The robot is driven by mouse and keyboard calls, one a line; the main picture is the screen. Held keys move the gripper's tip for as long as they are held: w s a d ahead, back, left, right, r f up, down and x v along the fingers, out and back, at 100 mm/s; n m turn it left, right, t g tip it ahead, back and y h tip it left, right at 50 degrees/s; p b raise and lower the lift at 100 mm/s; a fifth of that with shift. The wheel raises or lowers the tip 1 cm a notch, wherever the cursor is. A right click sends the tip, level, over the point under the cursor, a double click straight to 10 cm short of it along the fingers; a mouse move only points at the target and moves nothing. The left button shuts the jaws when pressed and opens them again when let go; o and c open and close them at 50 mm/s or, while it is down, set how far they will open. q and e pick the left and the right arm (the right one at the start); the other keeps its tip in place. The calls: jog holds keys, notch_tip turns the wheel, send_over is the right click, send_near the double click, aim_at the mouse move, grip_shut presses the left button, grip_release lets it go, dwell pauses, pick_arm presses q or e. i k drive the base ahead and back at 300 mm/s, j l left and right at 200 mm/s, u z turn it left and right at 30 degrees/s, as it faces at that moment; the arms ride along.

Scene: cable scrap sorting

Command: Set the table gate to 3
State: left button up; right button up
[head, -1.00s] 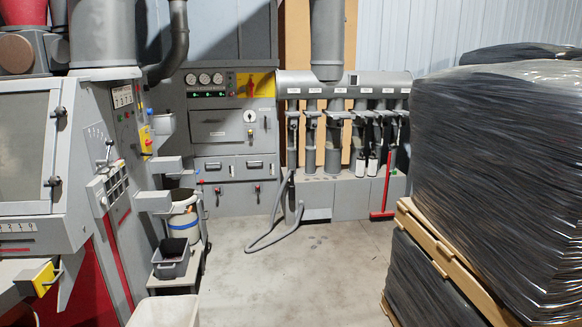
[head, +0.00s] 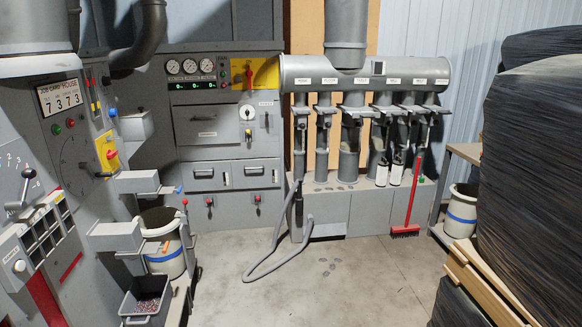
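On the left machine, at the left edge of the head view, a lever with a dark round knob (head: 28,173) stands in front of a small number scale (head: 14,160). The scale's numbers run from 1 upward, and the knob stands near its right part. I cannot tell exactly which number the lever points at. No label naming the table gate is readable. Neither of my grippers is in view.
A grey bin with granules (head: 146,300) and a bucket (head: 165,255) stand beside the machine. Wrapped pallets (head: 530,190) block the right.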

aim_at(355, 115)
jog(key=i, duration=1.9)
